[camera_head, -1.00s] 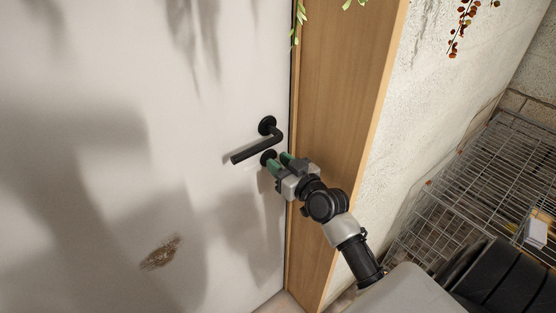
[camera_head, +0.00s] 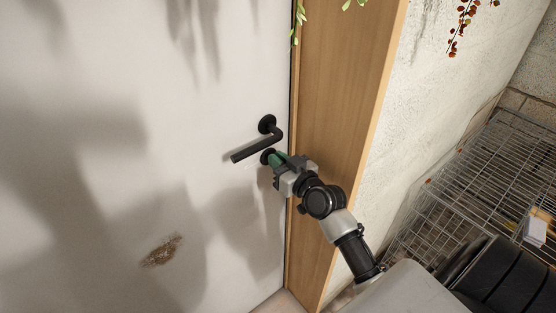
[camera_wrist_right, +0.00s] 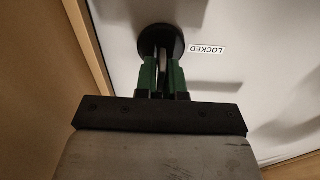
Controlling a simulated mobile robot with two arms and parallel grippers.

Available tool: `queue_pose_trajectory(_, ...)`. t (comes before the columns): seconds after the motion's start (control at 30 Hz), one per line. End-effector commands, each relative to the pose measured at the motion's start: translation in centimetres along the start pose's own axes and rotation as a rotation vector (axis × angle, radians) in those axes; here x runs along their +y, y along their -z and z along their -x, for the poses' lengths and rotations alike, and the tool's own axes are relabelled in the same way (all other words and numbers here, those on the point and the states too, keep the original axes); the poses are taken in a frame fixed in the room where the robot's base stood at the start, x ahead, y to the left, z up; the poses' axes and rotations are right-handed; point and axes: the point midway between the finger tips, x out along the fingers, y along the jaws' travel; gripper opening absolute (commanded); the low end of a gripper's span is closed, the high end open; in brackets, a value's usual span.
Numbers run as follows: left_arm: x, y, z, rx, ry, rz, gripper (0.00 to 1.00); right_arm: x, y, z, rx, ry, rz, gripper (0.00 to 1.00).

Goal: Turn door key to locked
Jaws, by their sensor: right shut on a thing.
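The white door (camera_head: 100,90) has a black lever handle (camera_head: 258,146). Below the handle is a round black lock plate (camera_head: 267,156), which also shows in the right wrist view (camera_wrist_right: 160,38). My right gripper (camera_head: 277,158) is at the lock plate, its green fingers shut on the key. In the right wrist view the key (camera_wrist_right: 162,62) shows as a thin grey piece between the fingers (camera_wrist_right: 162,75); most of it is hidden. A white label reading LOCKED (camera_wrist_right: 208,49) is on the door beside the plate. My left gripper is not in view.
A wooden door frame (camera_head: 340,100) stands right of the door, then a rough pale wall (camera_head: 440,80). A wire rack (camera_head: 465,175) is at the right. Green leaves (camera_head: 300,20) hang at the top.

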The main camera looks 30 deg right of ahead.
Motion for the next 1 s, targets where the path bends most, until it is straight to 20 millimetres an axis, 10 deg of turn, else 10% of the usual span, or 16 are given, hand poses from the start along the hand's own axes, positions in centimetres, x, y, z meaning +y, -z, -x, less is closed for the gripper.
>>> queue_pose_trajectory(1.0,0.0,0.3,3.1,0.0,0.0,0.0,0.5,1.1,-0.3,0.0,0.002,-0.001,-0.874,0.0)
